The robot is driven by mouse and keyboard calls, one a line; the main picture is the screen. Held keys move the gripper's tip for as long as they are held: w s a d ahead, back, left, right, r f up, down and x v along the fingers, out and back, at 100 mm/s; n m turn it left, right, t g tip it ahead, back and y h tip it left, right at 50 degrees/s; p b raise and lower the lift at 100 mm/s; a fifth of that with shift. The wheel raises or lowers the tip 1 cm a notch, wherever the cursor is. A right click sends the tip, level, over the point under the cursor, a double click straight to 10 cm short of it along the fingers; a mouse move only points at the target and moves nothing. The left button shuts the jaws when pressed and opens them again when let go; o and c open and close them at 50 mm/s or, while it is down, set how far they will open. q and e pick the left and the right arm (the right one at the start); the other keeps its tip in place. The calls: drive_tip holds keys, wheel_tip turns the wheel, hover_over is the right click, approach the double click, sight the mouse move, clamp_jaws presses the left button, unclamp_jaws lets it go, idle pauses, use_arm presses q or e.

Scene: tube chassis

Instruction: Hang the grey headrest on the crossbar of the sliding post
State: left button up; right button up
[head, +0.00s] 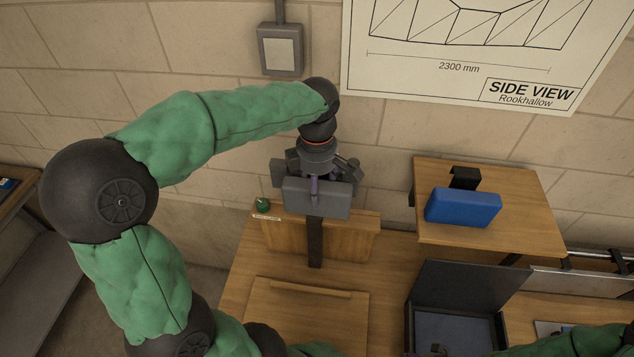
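The grey headrest (317,200) is a wide block, roughly level, in front of the upper part of a dark upright post (315,245). My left gripper (313,182) points down at the headrest from above and behind. Its fingers are partly hidden by the headrest, so I cannot tell whether they grip it. The crossbar is hidden behind the headrest and gripper, so I cannot tell whether the headrest rests on it. My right gripper is not in view.
A blue headrest (462,207) with a black hook sits on a raised wooden shelf (520,240) at the right. Below it stands an open dark box (470,285). A wooden block (350,240) is behind the post. A green knob (262,204) is at its left.

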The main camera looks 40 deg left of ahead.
use_arm(q)
drive_tip(key=o, duration=1.4)
drive_tip(key=shift+r, duration=0.1)
wheel_tip(320, 180, up, 12)
drive_tip(key=shift+f, duration=0.1)
